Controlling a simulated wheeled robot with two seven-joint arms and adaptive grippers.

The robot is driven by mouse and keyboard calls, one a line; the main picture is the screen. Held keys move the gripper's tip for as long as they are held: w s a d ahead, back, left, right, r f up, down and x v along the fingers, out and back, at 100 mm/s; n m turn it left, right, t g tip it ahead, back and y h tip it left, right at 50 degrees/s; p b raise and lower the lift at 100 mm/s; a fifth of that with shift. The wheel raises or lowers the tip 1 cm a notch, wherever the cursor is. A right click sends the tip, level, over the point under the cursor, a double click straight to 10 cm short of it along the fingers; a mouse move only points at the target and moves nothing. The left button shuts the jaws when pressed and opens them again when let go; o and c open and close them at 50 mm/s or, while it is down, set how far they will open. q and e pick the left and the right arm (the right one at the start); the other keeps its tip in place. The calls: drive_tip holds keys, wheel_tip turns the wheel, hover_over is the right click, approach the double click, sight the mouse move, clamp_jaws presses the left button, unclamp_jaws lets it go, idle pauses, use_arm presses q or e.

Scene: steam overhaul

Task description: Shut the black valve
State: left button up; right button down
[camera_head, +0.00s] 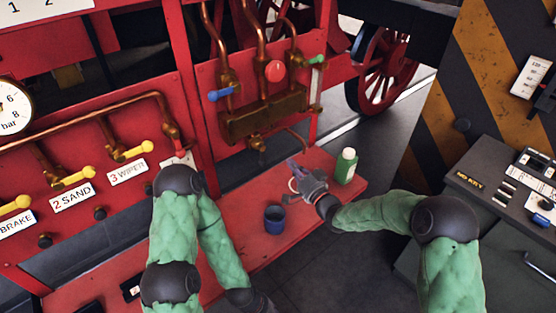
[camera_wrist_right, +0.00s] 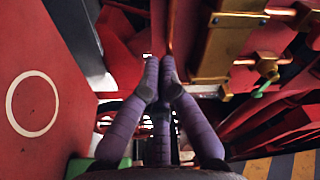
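The brass valve block (camera_head: 262,118) is mounted on the red panel. A small dark tap (camera_head: 257,143) hangs under it, and may be the black valve; its handle position is too small to tell. My right gripper (camera_head: 293,166) is over the red bench, below and right of that tap and apart from it. In the right wrist view its purple fingers (camera_wrist_right: 160,65) come together at the tips with nothing seen between them. The brass block (camera_wrist_right: 225,48) shows up and right of them. My left arm is folded in front of the panel, and its gripper is out of view.
A blue cup (camera_head: 275,220) and a green bottle (camera_head: 346,166) stand on the red bench (camera_head: 240,255). A dark console (camera_head: 495,185) is at right.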

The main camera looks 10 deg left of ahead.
sight(262, 156)
drive_tip(key=w+a+f+b, duration=0.1)
drive_tip(key=w+a+b, duration=0.1)
drive_tip(key=a, duration=0.6)
drive_tip(key=shift+w+f+b, duration=0.2)
drive_tip(key=shift+w+b, duration=0.1)
drive_tip(key=shift+w, duration=0.5)
